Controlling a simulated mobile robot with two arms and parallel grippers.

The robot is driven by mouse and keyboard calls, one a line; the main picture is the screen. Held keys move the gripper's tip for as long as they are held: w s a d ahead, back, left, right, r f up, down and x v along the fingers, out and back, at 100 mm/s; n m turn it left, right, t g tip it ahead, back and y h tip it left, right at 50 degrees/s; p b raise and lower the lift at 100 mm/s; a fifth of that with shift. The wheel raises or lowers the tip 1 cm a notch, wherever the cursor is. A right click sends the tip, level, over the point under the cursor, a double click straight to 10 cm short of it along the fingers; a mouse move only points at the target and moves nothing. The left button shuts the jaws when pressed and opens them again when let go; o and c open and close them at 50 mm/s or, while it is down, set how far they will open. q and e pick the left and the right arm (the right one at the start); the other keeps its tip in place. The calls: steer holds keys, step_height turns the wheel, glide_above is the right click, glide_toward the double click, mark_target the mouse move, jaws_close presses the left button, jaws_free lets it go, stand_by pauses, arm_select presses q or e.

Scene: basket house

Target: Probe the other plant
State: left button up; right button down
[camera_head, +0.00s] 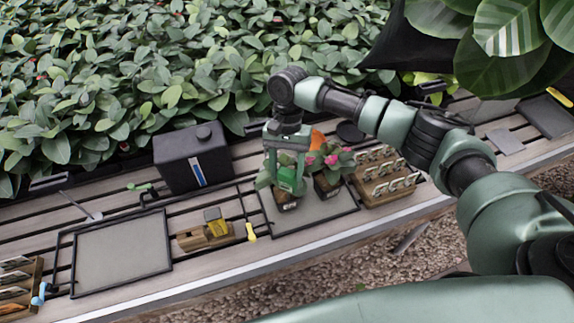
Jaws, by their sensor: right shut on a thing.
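Two small potted plants stand side by side on a grey tray (335,211) on the slatted bench. The right plant (330,165) has pink flowers and a dark pot. The left plant (268,180) shows green leaves and a dark labelled pot; its middle is hidden behind my gripper. My right gripper (288,163) points down over the left plant, shut on a green device (288,180), seemingly the probe. The device's lower end is lost among the leaves, so I cannot tell whether it touches soil. My left gripper does not show.
A wooden rack (384,180) with several labelled slots stands right of the plants. A black canister (193,158) stands at the back left. A wooden block with a yellow item (217,231) and an empty black-rimmed tray (122,250) lie left. Dense foliage lines the back.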

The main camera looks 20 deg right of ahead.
mark_target(288, 187)
steer(key=shift+f, duration=0.15)
stand_by(0.3)
steer(key=shift+f+b, duration=0.45)
steer(key=shift+f, duration=0.75)
stand_by(0.8)
steer(key=c, duration=0.5)
jaws_free()
